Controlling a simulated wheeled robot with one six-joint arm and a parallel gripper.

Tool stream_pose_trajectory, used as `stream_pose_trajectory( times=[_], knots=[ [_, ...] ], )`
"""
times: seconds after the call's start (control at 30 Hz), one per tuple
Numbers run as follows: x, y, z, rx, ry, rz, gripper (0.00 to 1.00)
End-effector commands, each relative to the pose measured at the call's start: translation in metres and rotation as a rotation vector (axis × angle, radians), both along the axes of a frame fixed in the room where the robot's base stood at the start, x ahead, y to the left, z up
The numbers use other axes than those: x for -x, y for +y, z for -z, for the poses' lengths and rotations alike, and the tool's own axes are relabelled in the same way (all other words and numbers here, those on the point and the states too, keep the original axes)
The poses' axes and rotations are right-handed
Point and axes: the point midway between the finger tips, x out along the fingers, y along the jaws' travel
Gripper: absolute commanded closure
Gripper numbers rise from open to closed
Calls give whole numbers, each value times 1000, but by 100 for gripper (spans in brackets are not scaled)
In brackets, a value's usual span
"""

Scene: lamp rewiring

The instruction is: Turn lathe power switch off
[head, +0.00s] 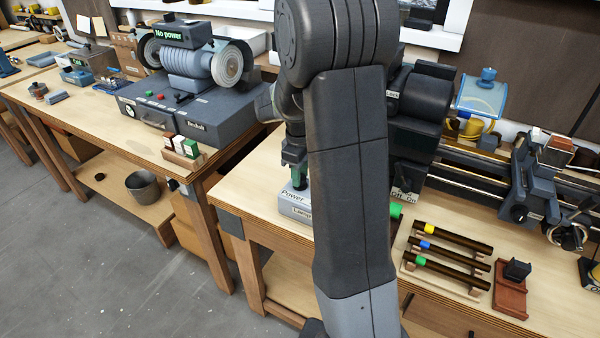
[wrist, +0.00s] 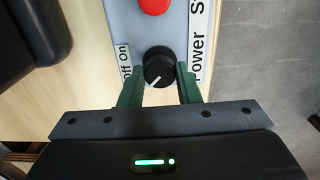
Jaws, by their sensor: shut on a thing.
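My gripper (wrist: 160,77) has its green fingers shut on a black knob (wrist: 158,62) with a white pointer line. The knob sits on a grey box (wrist: 140,20). An "Off On" label (wrist: 124,60) is beside the knob, and a partly cut off "Power S" label is on the other side. In the head view, my gripper (head: 296,175) is at the grey "Power" box (head: 293,205) on the bench, partly behind my arm. The lathe (head: 425,105) stands to the right. A separate "Off On" switch plate (head: 405,195) is on its front, away from my gripper.
A red button (wrist: 153,4) is next to the held knob. Rods on a rack (head: 445,262) and a red-brown stand (head: 511,290) lie in front of the lathe. A bench grinder (head: 190,70) with a "No power" sign stands on the left bench. My arm hides the bench middle.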

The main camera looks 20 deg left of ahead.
Motion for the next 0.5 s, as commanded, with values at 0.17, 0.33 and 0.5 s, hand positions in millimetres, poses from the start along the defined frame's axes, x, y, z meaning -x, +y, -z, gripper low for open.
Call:
stream_pose_trajectory(
  times=[0.17,0.33,0.5],
  knots=[
    [-1,0,-1,-1,-2,-1,58],
    [0,0,0,0,-1,0,48],
    [0,0,-1,0,-1,0,48]
  ],
)
